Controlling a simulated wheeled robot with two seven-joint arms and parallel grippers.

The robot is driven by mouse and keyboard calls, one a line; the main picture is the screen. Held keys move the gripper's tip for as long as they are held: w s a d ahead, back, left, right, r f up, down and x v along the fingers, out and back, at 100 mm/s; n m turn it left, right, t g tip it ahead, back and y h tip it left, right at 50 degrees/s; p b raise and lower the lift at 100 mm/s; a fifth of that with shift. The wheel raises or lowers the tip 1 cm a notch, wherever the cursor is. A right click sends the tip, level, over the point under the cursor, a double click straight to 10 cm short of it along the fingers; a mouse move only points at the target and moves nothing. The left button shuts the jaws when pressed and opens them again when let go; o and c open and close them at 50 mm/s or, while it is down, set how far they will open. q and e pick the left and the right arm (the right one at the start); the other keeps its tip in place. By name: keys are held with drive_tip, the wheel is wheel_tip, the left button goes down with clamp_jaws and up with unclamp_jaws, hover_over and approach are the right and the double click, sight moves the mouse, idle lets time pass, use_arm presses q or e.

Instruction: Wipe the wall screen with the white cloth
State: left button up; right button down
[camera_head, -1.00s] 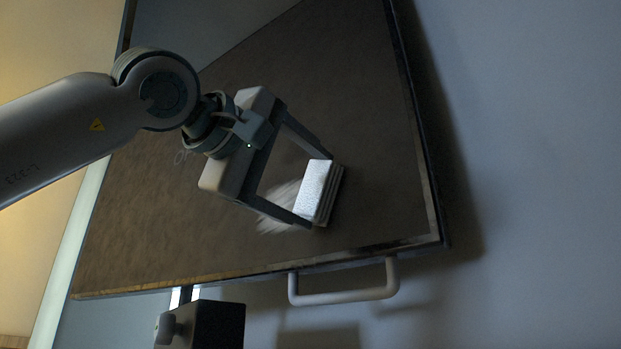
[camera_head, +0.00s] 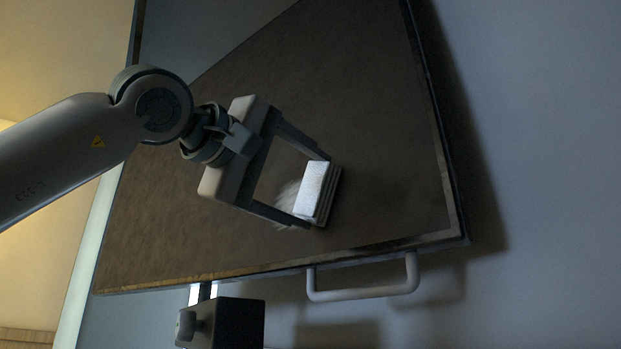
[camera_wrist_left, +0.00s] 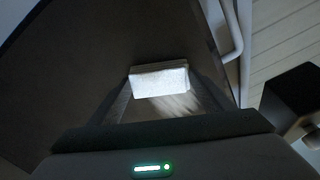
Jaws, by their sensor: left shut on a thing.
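The wall screen (camera_head: 380,140) is a large dark panel with a thin frame, tilted in the head view; it also fills much of the left wrist view (camera_wrist_left: 75,75). My left gripper (camera_head: 315,189) is shut on the white cloth (camera_head: 313,186), a folded block between its two fingertips. The cloth also shows in the left wrist view (camera_wrist_left: 160,79). It is at the screen's face in its lower part; whether it touches cannot be told for sure. A pale streaky smear (camera_head: 287,198) shows on the screen beside the cloth, partly hidden by the gripper. My right gripper is out of view.
A pale bar handle (camera_head: 362,293) sits below the screen's bottom edge. A dark box with a knob (camera_head: 228,325) stands below the screen at lower left. Bare wall (camera_head: 540,150) lies to the right.

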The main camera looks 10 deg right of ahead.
use_arm(q)
drive_tip(key=shift+w+a, duration=0.1)
drive_tip(key=shift+w, duration=0.1)
idle(0.3)
drive_tip(key=shift+w+a+p, duration=0.65)
drive_tip(key=shift+w+a, duration=0.45)
drive_tip(key=shift+w, duration=0.1)
drive_tip(key=shift+w+a, duration=0.1)
drive_tip(key=shift+w, duration=0.05)
drive_tip(key=shift+w+a+p, duration=0.75)
drive_tip(key=shift+w+a, duration=0.25)
drive_tip(key=shift+w, duration=0.25)
drive_tip(key=shift+a, duration=0.1)
drive_tip(key=shift+w+a+p, duration=0.85)
drive_tip(key=shift+w+a, duration=0.25)
drive_tip(key=shift+w, duration=0.25)
